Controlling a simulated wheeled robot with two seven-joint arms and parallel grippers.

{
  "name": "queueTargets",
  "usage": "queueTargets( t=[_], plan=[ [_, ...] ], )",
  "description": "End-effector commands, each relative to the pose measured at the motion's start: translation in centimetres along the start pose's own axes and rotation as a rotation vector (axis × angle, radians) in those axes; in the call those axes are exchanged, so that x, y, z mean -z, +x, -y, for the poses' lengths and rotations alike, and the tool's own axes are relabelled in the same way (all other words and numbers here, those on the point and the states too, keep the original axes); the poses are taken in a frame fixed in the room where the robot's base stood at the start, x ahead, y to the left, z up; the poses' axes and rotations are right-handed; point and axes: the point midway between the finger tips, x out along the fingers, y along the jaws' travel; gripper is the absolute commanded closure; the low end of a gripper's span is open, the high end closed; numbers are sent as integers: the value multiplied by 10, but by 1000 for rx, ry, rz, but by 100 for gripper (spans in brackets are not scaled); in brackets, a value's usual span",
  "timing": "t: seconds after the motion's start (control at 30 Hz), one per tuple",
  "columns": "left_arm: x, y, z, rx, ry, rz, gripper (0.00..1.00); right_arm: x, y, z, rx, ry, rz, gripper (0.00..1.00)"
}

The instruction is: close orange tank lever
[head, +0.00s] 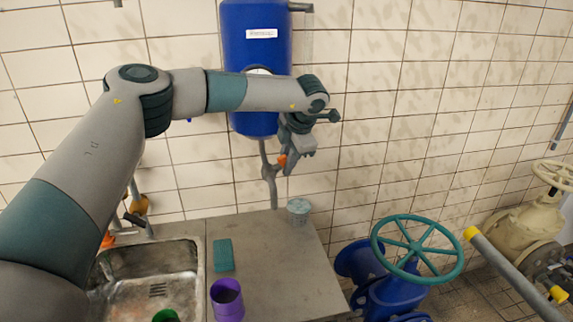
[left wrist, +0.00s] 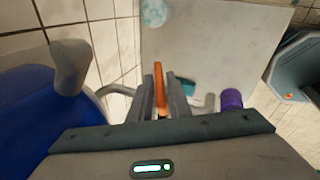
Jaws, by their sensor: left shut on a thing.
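The blue tank (head: 255,115) hangs on the tiled wall, with a grey pipe (head: 266,160) under it. The small orange lever (head: 282,160) is on this pipe's outlet, partly covered by my left gripper (head: 285,168). In the left wrist view, the orange lever (left wrist: 159,88) stands between the two grey fingers of my left gripper (left wrist: 161,96), which is shut on it. The tank (left wrist: 40,125) fills the lower left of that view. The lever's base and pivot are hidden. My right gripper is not in view.
Below is a grey counter (head: 262,270) with a pale round container (head: 298,208), a teal sponge (head: 223,256) and a purple cup (head: 227,300). A metal sink (head: 150,265) is at left. A teal valve wheel (head: 417,247) on blue piping stands at right.

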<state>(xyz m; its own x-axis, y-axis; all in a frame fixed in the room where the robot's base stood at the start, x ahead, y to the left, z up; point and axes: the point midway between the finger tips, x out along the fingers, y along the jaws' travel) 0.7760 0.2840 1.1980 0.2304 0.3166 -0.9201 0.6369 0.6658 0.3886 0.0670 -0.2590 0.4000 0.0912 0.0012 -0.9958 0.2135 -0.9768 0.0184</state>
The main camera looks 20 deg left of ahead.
Motion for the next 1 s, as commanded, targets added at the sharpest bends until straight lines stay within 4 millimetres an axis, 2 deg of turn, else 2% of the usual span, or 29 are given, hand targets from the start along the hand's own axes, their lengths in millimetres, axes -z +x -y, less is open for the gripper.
queueTargets(
  t=[0.43, 0.47, 0.5, 0.83, 1.0],
  plan=[
    [0, 0, 0, 49, 32, 2, 100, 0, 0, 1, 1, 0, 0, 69],
    [0, 0, 0, 49, 31, 2, 76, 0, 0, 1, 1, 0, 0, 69],
    [0, 0, 0, 49, 31, 2, 72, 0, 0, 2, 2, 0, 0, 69],
    [0, -1, 0, 48, 31, 2, 72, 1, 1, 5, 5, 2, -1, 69],
    [-1, -8, 0, 48, 31, 3, 72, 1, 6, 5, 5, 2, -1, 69]
  ],
)
